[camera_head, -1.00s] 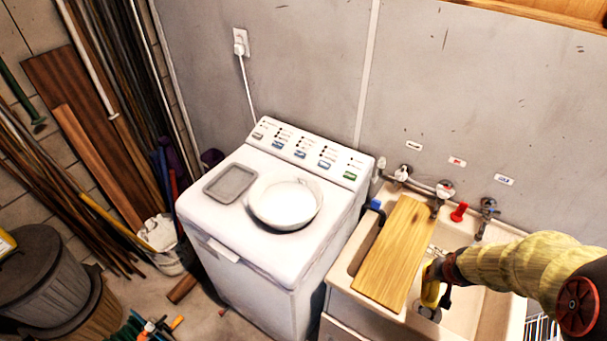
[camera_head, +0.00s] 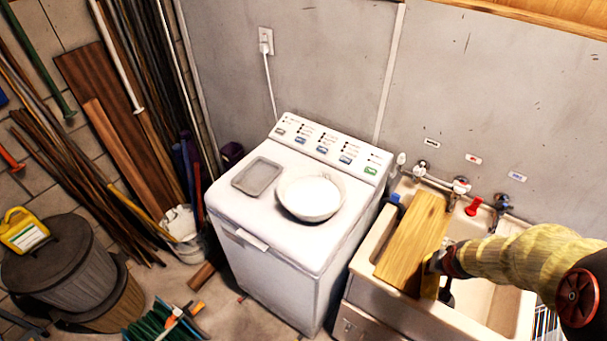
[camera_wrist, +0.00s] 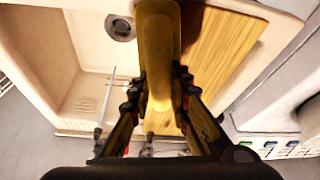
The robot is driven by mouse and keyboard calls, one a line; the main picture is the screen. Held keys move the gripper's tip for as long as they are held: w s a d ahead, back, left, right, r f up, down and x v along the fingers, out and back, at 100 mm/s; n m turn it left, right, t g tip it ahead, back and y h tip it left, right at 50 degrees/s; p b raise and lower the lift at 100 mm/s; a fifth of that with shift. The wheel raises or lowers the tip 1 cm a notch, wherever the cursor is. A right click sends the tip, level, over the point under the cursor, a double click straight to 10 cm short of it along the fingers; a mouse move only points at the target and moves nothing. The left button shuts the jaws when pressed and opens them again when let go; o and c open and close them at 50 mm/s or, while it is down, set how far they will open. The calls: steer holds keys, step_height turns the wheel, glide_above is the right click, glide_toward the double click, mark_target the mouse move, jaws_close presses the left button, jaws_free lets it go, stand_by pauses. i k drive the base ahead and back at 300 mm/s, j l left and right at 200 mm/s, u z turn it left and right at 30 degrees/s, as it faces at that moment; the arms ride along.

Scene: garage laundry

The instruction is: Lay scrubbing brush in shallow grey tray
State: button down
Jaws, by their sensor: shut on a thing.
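The shallow grey tray (camera_head: 258,177) lies flat on top of the white washing machine, at the left of its lid, and looks empty. My gripper (camera_head: 440,262) is at the sink, right of the machine, beside or over the wooden board. In the wrist view my gripper (camera_wrist: 160,88) is shut on a long yellow-brown thing, which I take for the scrubbing brush (camera_wrist: 157,40). Only a small yellow part of the brush (camera_head: 430,284) shows in the head view; my gripper and arm hide the rest. Its bristles cannot be made out.
A white bowl (camera_head: 310,196) stands right next to the tray on the washing machine (camera_head: 285,250). The wooden board (camera_head: 412,240) lies across the sink (camera_head: 365,262), with taps (camera_head: 460,188) behind it. Bins and leaning poles fill the left side.

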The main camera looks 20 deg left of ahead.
mark_target(258, 177)
steer(key=k+j+u, duration=0.1)
steer(key=j, duration=0.25)
steer(key=k+j, duration=0.2)
steer(key=j, duration=0.15)
steer(key=k+j+u, duration=0.15)
steer(key=j, duration=0.25)
